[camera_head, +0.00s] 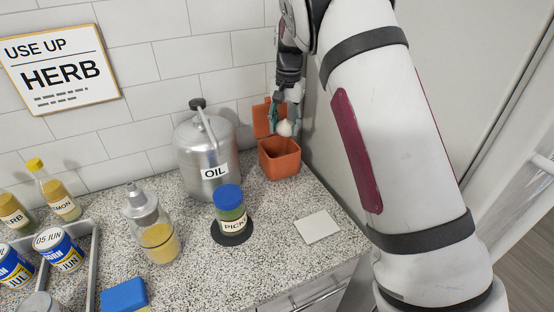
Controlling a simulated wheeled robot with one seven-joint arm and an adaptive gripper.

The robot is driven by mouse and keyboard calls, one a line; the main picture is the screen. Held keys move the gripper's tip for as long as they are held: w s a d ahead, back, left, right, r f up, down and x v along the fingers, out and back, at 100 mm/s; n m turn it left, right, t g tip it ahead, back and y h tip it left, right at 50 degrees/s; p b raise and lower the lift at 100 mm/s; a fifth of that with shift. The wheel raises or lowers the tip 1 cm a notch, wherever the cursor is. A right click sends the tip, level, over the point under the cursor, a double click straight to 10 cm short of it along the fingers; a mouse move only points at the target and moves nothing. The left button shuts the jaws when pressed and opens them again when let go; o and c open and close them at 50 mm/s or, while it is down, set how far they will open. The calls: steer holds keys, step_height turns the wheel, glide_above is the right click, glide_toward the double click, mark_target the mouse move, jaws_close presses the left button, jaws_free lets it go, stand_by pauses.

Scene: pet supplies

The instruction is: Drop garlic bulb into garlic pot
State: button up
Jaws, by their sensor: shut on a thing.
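A white garlic bulb (285,128) is held between the fingers of my gripper (286,117). My gripper points down and is shut on the bulb. The garlic pot (280,164) is a square orange-brown box at the back right of the counter, near the side wall. Its lid (263,119) stands raised at the back left. The bulb appears above the pot's opening; its exact height over the rim is hard to tell from this angle. The inside of the pot is mostly hidden.
A metal oil can (203,165) stands left of the pot. A pickle jar (230,204) on a dark round mat and a pale square tile (317,227) are in front. A glass dispenser (155,232) and blue sponge (124,296) are farther left. My arm fills the right side.

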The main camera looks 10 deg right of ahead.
steer(key=shift+f, duration=2.95)
steer(key=o, duration=1.2)
steer(key=shift+s, duration=0.1)
steer(key=shift+r, duration=0.1)
steer(key=r, duration=1.1)
steer(key=shift+s+d+r, duration=0.1)
steer(key=shift+d+r, duration=0.15)
steer(key=shift+r, duration=0.15)
steer(key=shift+s+r, duration=0.1)
